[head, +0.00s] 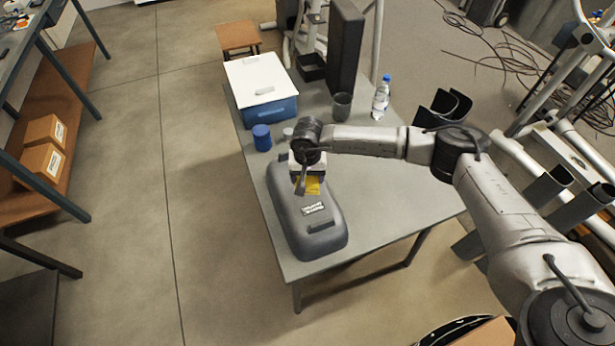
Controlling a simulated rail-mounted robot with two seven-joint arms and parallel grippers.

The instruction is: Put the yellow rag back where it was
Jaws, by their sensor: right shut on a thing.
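The yellow rag (312,186) shows as a small yellow patch just below my right gripper (306,185), above the dark grey rounded case (320,232). My right gripper points down and is shut on the rag. The gripper and wrist hide part of the rag and the far end of the case. I cannot tell whether the rag touches the case. The case lies on the grey table (385,212) near its left front edge. My left gripper is not in view.
A blue box with a white lid (262,88), a blue cup-like item (262,137), a dark cup (342,105) and a water bottle (381,98) stand on the table. The table's front right is clear. A metal frame and cables lie at the right.

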